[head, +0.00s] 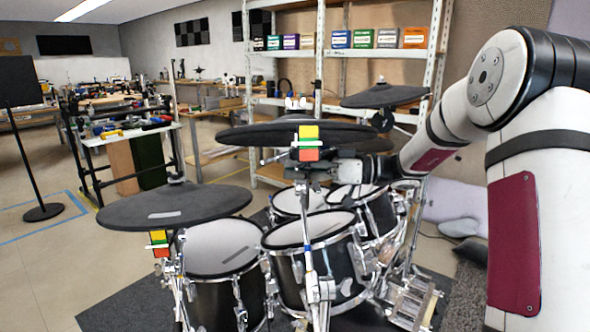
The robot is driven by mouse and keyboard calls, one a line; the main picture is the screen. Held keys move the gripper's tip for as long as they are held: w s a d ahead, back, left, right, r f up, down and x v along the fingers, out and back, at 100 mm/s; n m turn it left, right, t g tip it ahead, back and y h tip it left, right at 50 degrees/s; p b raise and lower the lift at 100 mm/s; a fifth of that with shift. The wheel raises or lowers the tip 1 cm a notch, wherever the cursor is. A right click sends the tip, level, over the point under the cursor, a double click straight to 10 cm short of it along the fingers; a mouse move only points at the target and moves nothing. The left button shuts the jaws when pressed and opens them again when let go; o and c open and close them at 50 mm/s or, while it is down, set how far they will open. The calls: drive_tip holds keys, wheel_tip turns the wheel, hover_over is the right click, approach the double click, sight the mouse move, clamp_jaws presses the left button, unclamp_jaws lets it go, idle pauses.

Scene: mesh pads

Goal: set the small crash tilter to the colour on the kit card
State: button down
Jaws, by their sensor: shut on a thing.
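The middle black cymbal pad (245,133) sits nearly level on its stand. A colour plate (309,131) at its tilter has yellow on top, green in the middle and red at the bottom. A white pointer (299,145) lies at about the green band. My gripper (322,170) is just below and right of the plate, shut on what looks like the tilter's dark handle; its fingertips are small and partly hidden. The left cymbal pad (145,208) has a similar plate (158,237) with a white pointer near its lower part. I cannot make out a kit card.
A third cymbal pad (375,97) stands behind at the right. Several drums (220,247) stand close below on a dark mat (120,316). Shelves (345,53) with colour-labelled boxes are behind. Free floor (35,285) lies at the left.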

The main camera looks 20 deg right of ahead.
drive_tip(key=shift+s+f+n+b, duration=0.15)
drive_tip(key=shift+n+b, duration=0.15)
drive_tip(key=shift+b, duration=0.5)
drive_tip(key=shift+a+b, duration=0.1)
drive_tip(key=shift+b, duration=0.45)
drive_tip(key=shift+s+n+b, duration=0.2)
drive_tip(key=shift+n+b, duration=0.3)
drive_tip(key=shift+b, duration=0.3)
drive_tip(key=shift+s+b, duration=0.1)
drive_tip(key=shift+b, duration=0.45)
drive_tip(key=c, duration=1.7)
unclamp_jaws()
drive_tip(key=shift+r, duration=0.2)
drive_tip(key=v, duration=1.2)
